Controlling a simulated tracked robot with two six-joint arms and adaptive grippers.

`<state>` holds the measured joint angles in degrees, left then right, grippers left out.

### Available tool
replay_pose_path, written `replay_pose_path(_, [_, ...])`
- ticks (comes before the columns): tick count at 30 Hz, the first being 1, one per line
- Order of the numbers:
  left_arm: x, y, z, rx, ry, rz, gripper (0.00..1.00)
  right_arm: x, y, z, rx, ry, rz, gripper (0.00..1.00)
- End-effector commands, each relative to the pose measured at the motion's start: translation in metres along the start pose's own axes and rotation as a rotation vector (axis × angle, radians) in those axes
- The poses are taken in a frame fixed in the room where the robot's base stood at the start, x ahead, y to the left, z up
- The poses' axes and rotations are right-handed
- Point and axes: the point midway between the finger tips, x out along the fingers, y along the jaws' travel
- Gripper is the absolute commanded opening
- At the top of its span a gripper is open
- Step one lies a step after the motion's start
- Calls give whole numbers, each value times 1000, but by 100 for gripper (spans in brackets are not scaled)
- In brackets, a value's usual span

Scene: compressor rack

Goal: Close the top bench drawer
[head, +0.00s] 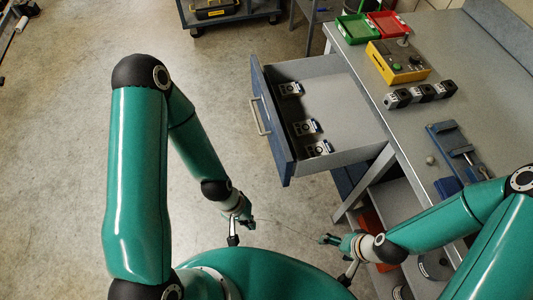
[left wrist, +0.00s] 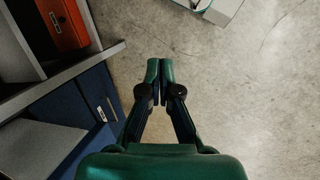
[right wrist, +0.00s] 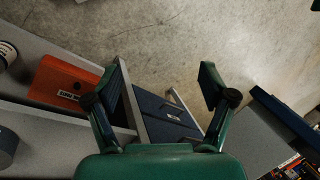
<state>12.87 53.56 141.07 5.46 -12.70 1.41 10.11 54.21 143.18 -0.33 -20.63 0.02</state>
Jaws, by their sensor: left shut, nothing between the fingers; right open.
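The top bench drawer (head: 345,90) stands pulled out from the left side of the bench in the head view. Its blue front (head: 271,125) carries a pale bar handle (head: 259,116). Several small black and grey devices lie inside along the front. My left gripper (head: 251,222) is below and left of the drawer front in the head view, apart from it. Its fingertips (left wrist: 160,66) are together and empty in the left wrist view. My right gripper (head: 323,239) is below the drawer in the head view, not touching it. Its fingers (right wrist: 163,78) are spread and empty.
The bench top (head: 400,125) holds green (head: 353,29) and red (head: 388,24) trays, a yellow control box (head: 398,62), black blocks and a blue vise (head: 455,147). An orange box (left wrist: 62,22) sits on a lower shelf. Floor left of the drawer is clear.

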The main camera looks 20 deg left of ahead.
Motion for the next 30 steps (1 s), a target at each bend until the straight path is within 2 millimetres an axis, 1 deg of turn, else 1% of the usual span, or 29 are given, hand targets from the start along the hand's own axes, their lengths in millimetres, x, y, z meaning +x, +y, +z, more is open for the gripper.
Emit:
replay_pose_path(1, [14, -14, -2, -92, -40, -4, 0, 15, 6, 0, 0, 0, 0, 97])
replay_pose_path(2, [18, -20, -1, -158, -74, -4, 0, 21, 8, 0, 0, 0, 0, 100])
replay_pose_path(4, [28, -33, 2, -336, -168, 12, 0, 36, 13, 0, 0, 0, 0, 100])
replay_pose_path(5, [31, -35, 3, -417, -212, 34, 0, 44, 16, 0, 0, 0, 0, 100])
replay_pose_path(6, [34, -37, 2, -535, -273, 71, 0, 53, 19, 0, 0, 0, 0, 100])
replay_pose_path(8, [36, -36, -4, -716, -368, 151, 0, 68, 24, 0, 0, -1, 0, 100])
replay_pose_path(9, [34, -32, -12, -830, -427, 222, 0, 77, 28, 0, 0, -1, 0, 100])
replay_pose_path(11, [26, -27, -30, -987, -510, 350, 0, 91, 33, 0, 0, 0, 0, 100])
replay_pose_path(12, [18, -24, -45, -1078, -559, 448, 0, 99, 36, 0, 0, 0, 0, 100])
replay_pose_path(14, [3, -24, -71, -1187, -618, 602, 0, 110, 40, 0, 0, 0, 0, 100])
replay_pose_path(15, [-9, -26, -88, -1244, -649, 706, 0, 117, 42, -1, 0, 0, 0, 100])
replay_pose_path(18, [-40, -37, -127, -1331, -697, 944, 0, 130, 47, -1, 0, 0, 0, 100])
replay_pose_path(21, [-67, -51, -152, -1363, -718, 1120, 0, 137, 50, -1, 0, 0, 0, 100])
replay_pose_path(24, [-84, -59, -165, -1370, -728, 1220, 0, 140, 50, -1, 0, 0, 0, 100])
replay_pose_path(26, [-89, -59, -169, -1369, -731, 1248, 0, 140, 50, -1, 0, 0, 0, 100])
replay_pose_path(30, [-89, -47, -172, -1367, -735, 1257, 0, 138, 50, -1, 0, 0, 0, 100])
